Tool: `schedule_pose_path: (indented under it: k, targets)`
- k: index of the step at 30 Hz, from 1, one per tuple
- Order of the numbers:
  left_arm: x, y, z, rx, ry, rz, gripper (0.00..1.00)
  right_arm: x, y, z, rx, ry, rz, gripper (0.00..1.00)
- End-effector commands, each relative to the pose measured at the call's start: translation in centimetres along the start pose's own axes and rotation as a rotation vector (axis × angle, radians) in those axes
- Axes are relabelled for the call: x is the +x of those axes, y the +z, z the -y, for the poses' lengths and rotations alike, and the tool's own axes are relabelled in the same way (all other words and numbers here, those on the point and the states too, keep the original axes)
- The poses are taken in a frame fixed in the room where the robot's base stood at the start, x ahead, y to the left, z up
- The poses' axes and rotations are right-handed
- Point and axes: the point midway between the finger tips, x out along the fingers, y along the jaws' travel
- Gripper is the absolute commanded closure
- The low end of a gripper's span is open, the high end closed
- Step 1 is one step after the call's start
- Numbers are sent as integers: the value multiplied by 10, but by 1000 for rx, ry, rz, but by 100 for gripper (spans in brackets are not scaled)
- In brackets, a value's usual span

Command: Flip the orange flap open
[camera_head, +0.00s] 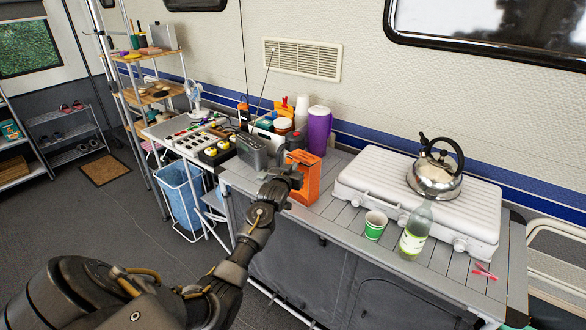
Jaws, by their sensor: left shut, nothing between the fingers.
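An orange box (306,181) stands upright on the grey slatted counter, left of the white stove. My left arm reaches in from the lower left, and its gripper (293,172) is at the upper left side of the orange box, partly covering it. The gripper is shut with nothing in it. Whether it touches the box is too small to tell. The box's top edge and any flap there are partly hidden by the gripper, so I cannot tell how the flap stands. My right gripper is not in view.
A grey radio (252,150) with a raised antenna and a purple container (319,131) stand close behind the box. A green cup (375,225), a bottle (416,229) and a white stove (420,203) with a kettle (436,176) are to the right.

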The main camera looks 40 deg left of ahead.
Motion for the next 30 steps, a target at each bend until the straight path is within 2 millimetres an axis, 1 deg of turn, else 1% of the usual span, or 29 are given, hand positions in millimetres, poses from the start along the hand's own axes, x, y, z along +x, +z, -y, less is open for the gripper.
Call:
schedule_pose_path:
  k: [1,13,30]
  targets:
    - [0,-5,0,0,0,0,100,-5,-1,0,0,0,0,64]
    - [-2,-22,0,0,0,0,100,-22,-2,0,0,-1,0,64]
    - [0,-24,-1,0,0,0,100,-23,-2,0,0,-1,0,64]
